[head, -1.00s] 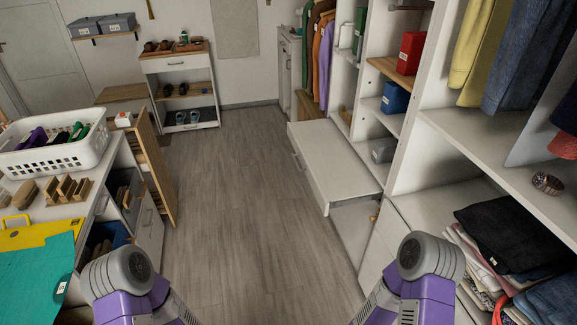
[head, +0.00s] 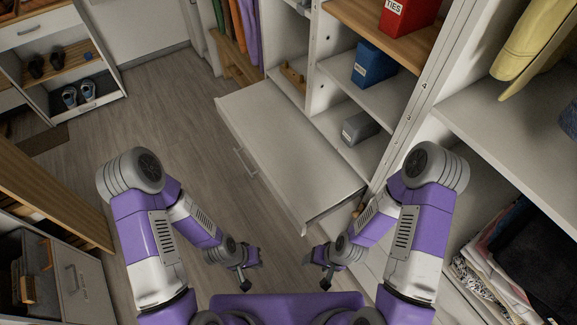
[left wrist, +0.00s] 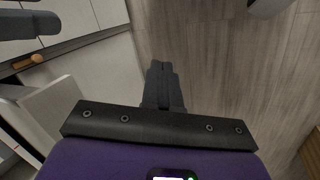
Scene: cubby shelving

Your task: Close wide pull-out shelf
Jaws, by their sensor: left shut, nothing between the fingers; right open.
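The wide pull-out shelf (head: 290,148) is a pale grey-white board with a handle (head: 245,163) on its front. In the head view it sticks out from the cubby unit into the aisle, in front of my arms. My left gripper (head: 246,284) is low in front of my body, apart from the shelf and empty. In the left wrist view the left fingers (left wrist: 163,88) are together over the grey floor. My right gripper (head: 325,284) is near the shelf's near corner, apart from it, with nothing seen in it.
The cubby unit holds a red box (head: 408,16), a blue box (head: 374,64) and a grey box (head: 360,128). Folded clothes (head: 500,250) lie at the right. A wooden-edged cabinet (head: 60,205) stands at the left. The floor (head: 170,105) left of the shelf is clear.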

